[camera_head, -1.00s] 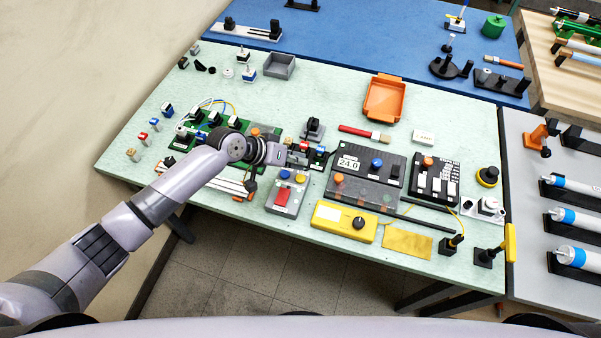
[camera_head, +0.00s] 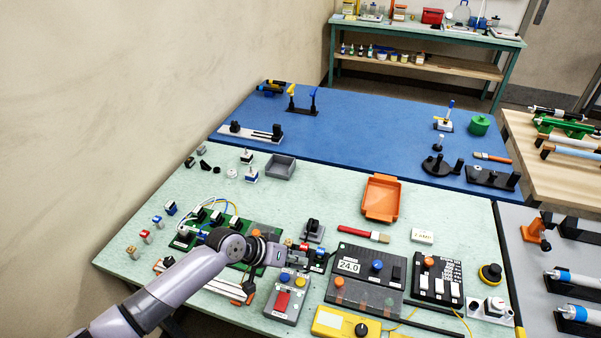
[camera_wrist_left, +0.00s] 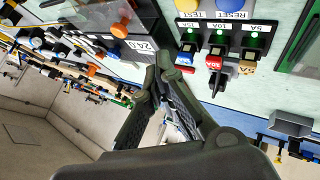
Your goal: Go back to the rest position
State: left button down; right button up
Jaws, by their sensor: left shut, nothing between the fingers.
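My left gripper (camera_head: 284,258) reaches in from the lower left over the pale green bench (camera_head: 130,225), close to a small block with coloured parts (camera_head: 315,260). In the left wrist view its two dark fingers (camera_wrist_left: 160,72) come together with nothing between them. That view also shows the block with blue, red and tan fuses (camera_wrist_left: 214,62) beside the fingers, under round buttons and TEST and RESET labels. The green circuit board (camera_head: 232,232) is partly hidden behind the arm. My right gripper is in neither view.
A grey box with a red switch (camera_head: 288,297), a dark unit reading 24.0 (camera_head: 345,290) and a yellow meter (camera_head: 335,322) stand near the gripper. An orange tray (camera_head: 381,198) and a blue mat (camera_head: 350,125) lie beyond. Free bench shows around the tray.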

pick_arm(q)
jog(key=s+m+y, duration=0.1)
jog(key=s, duration=1.1)
jog(key=s+a+n+y, duration=0.2)
jog(key=s+a+y, duration=0.2)
jog(key=s+a, duration=0.5)
jog(key=s+a+n+y, duration=0.1)
jog(key=s+a+y, duration=0.2)
jog(key=s+a, duration=0.6)
notch_tip(320, 180, down, 29)
jog(key=a+g+b, duration=0.2)
jog(key=b, duration=0.2)
jog(key=s+a+f+b, duration=0.3)
jog(key=s+f, duration=1.3)
jog(key=f, duration=0.3)
jog(key=shift+g, duration=0.4)
